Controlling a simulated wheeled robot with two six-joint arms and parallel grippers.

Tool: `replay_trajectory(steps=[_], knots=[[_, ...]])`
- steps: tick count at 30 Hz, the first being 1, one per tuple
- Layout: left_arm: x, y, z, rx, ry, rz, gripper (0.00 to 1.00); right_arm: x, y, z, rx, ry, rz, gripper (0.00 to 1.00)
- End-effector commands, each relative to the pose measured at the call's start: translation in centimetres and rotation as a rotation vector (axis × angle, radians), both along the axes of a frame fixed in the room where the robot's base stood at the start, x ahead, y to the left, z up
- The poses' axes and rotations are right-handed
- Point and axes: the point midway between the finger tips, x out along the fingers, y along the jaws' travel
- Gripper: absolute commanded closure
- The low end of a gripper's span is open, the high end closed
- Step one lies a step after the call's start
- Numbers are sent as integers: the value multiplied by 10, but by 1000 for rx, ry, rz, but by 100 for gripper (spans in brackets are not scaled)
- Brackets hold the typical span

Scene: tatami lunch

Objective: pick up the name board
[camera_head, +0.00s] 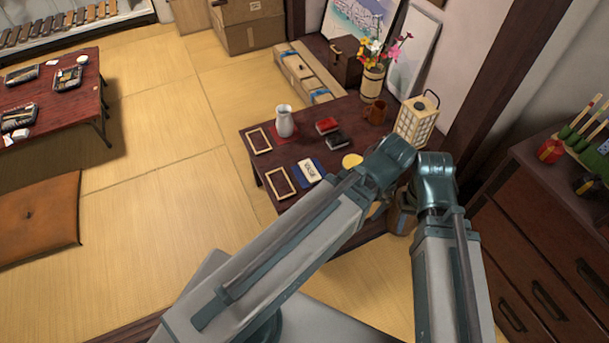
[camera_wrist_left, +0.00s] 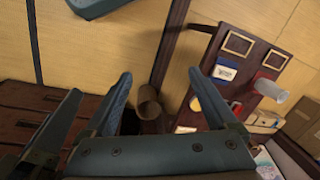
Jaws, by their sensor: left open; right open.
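A white name board with dark lettering (camera_head: 309,171) lies on a blue mat on the low dark table (camera_head: 247,150), near its front edge. It also shows in the left wrist view as a white and blue piece (camera_wrist_left: 225,72). My left gripper (camera_wrist_left: 160,84) is open and empty, its two fingers spread well apart. The board is apart from it, beyond the right finger in that view. In the head view, the raised joints of my arms cover the table's front right part, and I cannot make out the fingers of my right gripper.
A drawer chest (camera_head: 550,245) stands at right.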

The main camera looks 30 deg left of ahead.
Motion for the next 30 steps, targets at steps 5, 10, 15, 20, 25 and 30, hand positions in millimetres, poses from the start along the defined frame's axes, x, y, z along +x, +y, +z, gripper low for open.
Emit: replay_trajectory(steps=[5,10,15,20,25,30], knots=[[30,26,-75,88,-120,156,0,0,0,-80,0,-1,0,50],[59,53,-126,170,-262,314,0,0,0,-141,0,-2,1,50],[86,80,-172,234,-413,456,0,1,0,-201,-1,-3,1,50],[110,103,-212,281,-564,576,0,1,0,-257,-1,-4,1,50],[134,126,-252,313,-730,688,0,1,0,-317,-1,-6,2,50],[156,146,-290,325,-902,781,0,1,1,-377,-1,-7,2,50]])
